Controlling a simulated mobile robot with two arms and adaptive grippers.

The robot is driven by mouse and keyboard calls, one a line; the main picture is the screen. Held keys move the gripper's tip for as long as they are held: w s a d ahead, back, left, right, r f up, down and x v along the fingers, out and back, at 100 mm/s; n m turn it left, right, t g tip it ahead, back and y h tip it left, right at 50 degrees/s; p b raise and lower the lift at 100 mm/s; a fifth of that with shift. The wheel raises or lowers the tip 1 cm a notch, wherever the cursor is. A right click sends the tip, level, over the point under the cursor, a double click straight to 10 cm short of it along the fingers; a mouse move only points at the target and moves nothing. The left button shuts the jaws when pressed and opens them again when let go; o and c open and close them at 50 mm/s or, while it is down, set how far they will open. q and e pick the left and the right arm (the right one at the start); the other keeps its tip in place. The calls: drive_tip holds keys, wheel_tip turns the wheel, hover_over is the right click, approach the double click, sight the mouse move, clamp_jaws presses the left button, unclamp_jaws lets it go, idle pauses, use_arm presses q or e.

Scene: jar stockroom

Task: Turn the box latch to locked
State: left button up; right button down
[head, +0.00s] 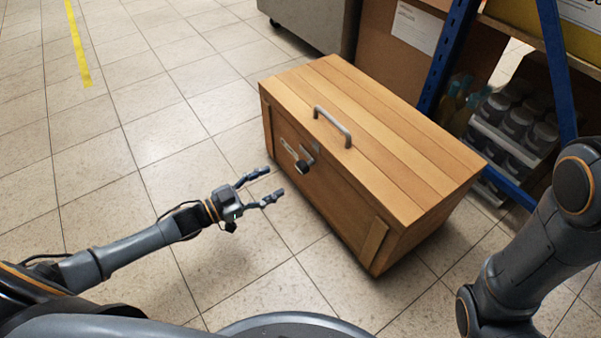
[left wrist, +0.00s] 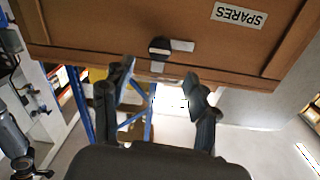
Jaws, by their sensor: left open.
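A wooden box (head: 400,150) with a plank lid stands on the tiled floor, its lid closed and a metal handle (head: 333,126) on top. The latch (head: 303,161), a dark round knob with a light metal piece, is on the box's front face. In the left wrist view the latch (left wrist: 160,48) shows beside a SPARES label (left wrist: 239,15), and the picture is upside down. My left gripper (head: 266,184) is open and empty in front of the box, a short way from the latch, with its fingers pointing toward the box.
A blue-framed shelf (head: 446,55) with a tray of several dark jars (head: 515,123) stands behind the box at the right. A grey cabinet (head: 305,20) is at the back. The floor left of the box is clear, with a yellow line (head: 77,45).

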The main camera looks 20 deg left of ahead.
sight(298, 169)
use_arm(q)
drive_tip(key=b+x, duration=0.4)
drive_tip(key=x, duration=0.5)
drive_tip(key=shift+d+f, duration=0.1)
drive_tip(key=shift+f, duration=0.05)
drive_tip(key=shift+w+d+b, duration=0.2)
drive_tip(key=shift+w+b, duration=0.1)
drive_tip(key=shift+w, duration=0.05)
drive_tip(key=shift+c, duration=0.3)
drive_tip(key=c, duration=1.1)
